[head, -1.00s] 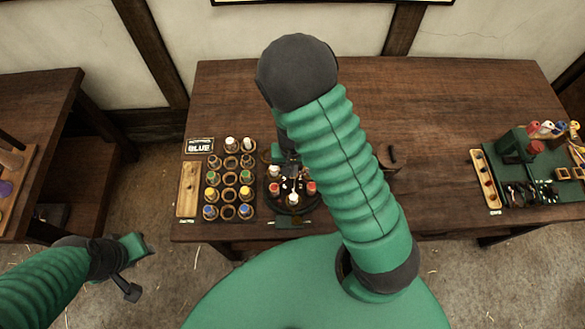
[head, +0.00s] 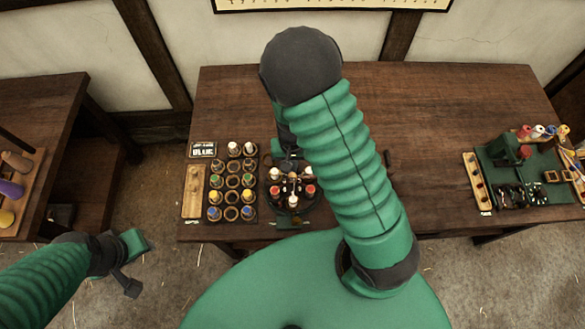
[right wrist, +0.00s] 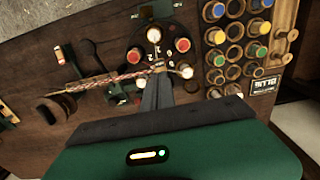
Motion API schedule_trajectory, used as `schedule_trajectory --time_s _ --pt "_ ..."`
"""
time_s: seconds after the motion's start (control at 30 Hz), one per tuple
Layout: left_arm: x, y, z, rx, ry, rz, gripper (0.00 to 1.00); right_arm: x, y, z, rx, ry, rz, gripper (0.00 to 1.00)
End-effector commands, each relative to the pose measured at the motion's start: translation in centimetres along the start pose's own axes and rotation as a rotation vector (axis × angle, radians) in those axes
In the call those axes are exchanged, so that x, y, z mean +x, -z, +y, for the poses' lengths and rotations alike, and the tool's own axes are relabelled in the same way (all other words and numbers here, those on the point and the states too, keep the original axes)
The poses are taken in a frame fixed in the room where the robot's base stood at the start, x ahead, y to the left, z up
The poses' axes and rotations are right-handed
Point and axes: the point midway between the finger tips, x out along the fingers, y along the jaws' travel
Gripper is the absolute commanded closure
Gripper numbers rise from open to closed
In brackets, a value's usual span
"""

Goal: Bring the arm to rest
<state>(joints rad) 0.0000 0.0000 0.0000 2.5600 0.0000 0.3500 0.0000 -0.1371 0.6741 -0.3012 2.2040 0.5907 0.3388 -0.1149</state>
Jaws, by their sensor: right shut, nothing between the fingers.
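My right arm reaches over the dark wooden table (head: 450,110) in the head view, bent at a dark elbow. My right gripper (head: 287,160) hangs by a round dark stand (head: 292,204) with red and white topped pieces, partly hidden by the arm. In the right wrist view the gripper's fingers (right wrist: 157,90) are shut and empty, close to a braided cord (right wrist: 105,80) that runs across the stand. I cannot tell whether they touch it. My left gripper (head: 128,265) is at the lower left, away from the tables; its jaws are unclear.
A rack of bobbins (head: 232,181) with coloured tops stands left of the stand, beside a wooden tray (head: 193,192) and a sign (head: 202,150) reading BLUE. A green mat (head: 540,200) with tools lies at the right. Another table (head: 40,110) stands left. The table's back right is clear.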

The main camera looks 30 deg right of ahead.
Motion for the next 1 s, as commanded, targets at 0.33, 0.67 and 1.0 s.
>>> schedule_trajectory --time_s 0.33,0.67,1.0 --pt "-1.3 0.3 0.0 0.0 0.0 0.0 0.64 -1.5 0.0 0.0 0.0 0.0 -0.001 1.0" --pt "0.7 -0.1 0.0 0.0 0.0 0.001 0.64 -0.8 -0.5 -0.6 -0.037 0.021 0.007 1.0" --pt "12.1 -2.9 0.0 0.0 0.0 -0.001 0.64 -0.5 -5.7 -1.8 -0.485 0.079 0.193 1.0"
